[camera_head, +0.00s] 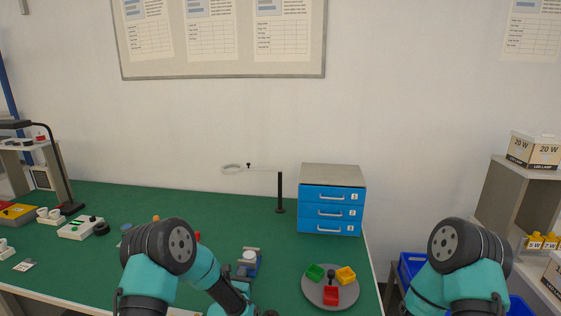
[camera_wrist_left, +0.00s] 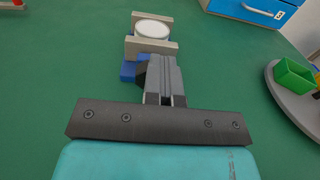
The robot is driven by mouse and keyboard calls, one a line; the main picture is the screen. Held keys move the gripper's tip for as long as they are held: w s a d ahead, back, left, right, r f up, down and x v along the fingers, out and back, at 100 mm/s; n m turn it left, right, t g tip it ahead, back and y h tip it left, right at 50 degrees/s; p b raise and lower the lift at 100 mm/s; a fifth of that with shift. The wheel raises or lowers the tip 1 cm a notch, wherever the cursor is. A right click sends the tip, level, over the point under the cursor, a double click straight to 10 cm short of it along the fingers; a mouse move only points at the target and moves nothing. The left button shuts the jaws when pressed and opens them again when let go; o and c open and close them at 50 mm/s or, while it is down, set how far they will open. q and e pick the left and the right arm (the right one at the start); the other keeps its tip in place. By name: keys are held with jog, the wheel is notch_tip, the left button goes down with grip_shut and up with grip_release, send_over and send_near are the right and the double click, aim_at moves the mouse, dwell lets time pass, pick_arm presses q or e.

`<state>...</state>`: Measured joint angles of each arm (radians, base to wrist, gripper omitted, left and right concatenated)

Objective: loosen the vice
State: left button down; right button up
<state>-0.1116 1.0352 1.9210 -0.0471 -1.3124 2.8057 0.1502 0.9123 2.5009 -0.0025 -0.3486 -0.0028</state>
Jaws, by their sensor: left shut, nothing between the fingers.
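The vice has a blue body (camera_head: 256,266) and pale grey jaws (camera_wrist_left: 152,47). It stands on the green bench near the front middle. A white round piece (camera_wrist_left: 152,29) sits between its jaws and also shows in the head view (camera_head: 249,257). My left gripper (camera_wrist_left: 160,62) is shut and empty. Its fingertips are close to the near side of the vice, by a blue part (camera_wrist_left: 128,71); I cannot tell whether they touch it. The fingers hide some of the vice's near side. My right gripper is not in view; only my right arm shows.
A round grey tray (camera_head: 312,293) with green, yellow and red bins lies right of the vice. A blue drawer cabinet (camera_head: 331,212) and a black stand (camera_head: 280,195) are behind. Devices (camera_head: 75,230) fill the left side.

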pick_arm(q)
jog(key=shift+w+a+r, duration=0.2)
jog(key=shift+w+a, duration=0.35)
jog(key=shift+a, duration=0.15)
jog(key=shift+r, duration=0.4)
jog(key=shift+a+r, duration=0.1)
jog(key=shift+s+a, duration=0.15)
jog(key=shift+s, duration=0.2)
jog(key=shift+s+f, duration=0.15)
jog(key=shift+s, duration=1.15)
jog(key=shift+s+f, duration=0.15)
jog(key=shift+s, duration=1.1)
jog(key=shift+s+d+f, duration=0.3)
jog(key=shift+s+f, duration=0.05)
jog(key=shift+s, duration=0.25)
